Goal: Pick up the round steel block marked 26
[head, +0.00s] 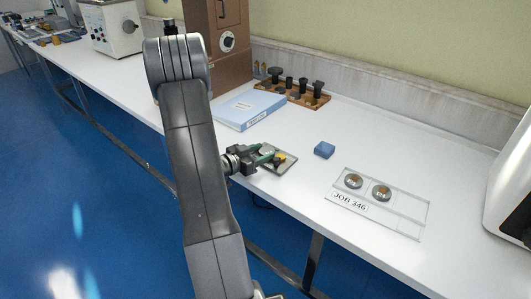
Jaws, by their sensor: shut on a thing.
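My gripper (271,157) is at the end of my arm, over a small dark-grey plate with a light rim (287,167) near the front of the white bench. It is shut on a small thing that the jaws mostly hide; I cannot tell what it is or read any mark. Green and yellow show at the fingers. Two round steel blocks with brownish tops, a left one (353,181) and a right one (381,193), sit in a clear tray (409,226) labelled JOB 346. Their marks are too small to read surely.
A blue block (324,149) lies between the plate and the clear tray. A light-blue binder (249,109) and a wooden rack of dark parts (318,101) lie behind. A white machine (511,190) stands at right. The bench around the clear tray is free.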

